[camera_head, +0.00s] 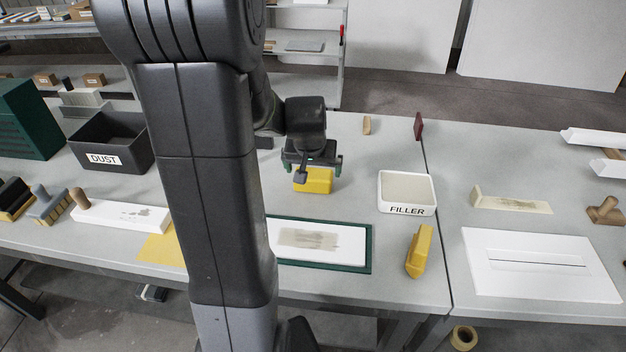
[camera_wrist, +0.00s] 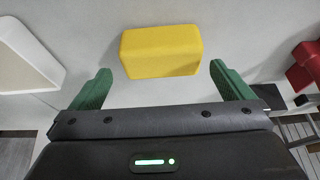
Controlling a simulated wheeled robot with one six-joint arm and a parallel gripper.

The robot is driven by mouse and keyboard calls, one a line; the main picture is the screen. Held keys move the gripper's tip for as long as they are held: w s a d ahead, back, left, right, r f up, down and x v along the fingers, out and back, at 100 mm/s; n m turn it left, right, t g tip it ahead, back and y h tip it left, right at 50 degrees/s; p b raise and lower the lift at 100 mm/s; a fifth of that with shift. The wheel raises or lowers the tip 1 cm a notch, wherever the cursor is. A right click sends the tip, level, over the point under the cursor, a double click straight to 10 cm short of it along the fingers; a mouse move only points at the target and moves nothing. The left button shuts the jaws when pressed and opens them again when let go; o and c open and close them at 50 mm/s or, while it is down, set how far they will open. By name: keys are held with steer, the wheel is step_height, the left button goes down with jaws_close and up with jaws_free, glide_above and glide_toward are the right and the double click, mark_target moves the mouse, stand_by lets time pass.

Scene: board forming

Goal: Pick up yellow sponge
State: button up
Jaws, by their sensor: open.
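The yellow sponge (camera_head: 316,181) is a small block lying on the grey table, behind the green-edged board. In the wrist view the sponge (camera_wrist: 161,52) lies just ahead of my gripper (camera_wrist: 160,80), roughly centred between its two green fingers. My gripper (camera_head: 312,168) is open and empty, above and close to the sponge in the head view. The fingertips show on either side of the sponge, with gaps to it in the wrist view. The gripper hides part of the sponge's far side in the head view.
A white FILLER tub (camera_head: 407,209) stands right of the sponge. A black DUST bin (camera_head: 139,165) stands left. A dark red block (camera_head: 419,126) stands behind the tub.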

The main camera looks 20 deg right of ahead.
mark_target(313, 174)
steer(key=shift+p+x, duration=0.3)
steer(key=shift+x, duration=2.15)
steer(key=shift+w, duration=0.1)
steer(key=shift+c, duration=0.2)
steer(key=c, duration=0.7)
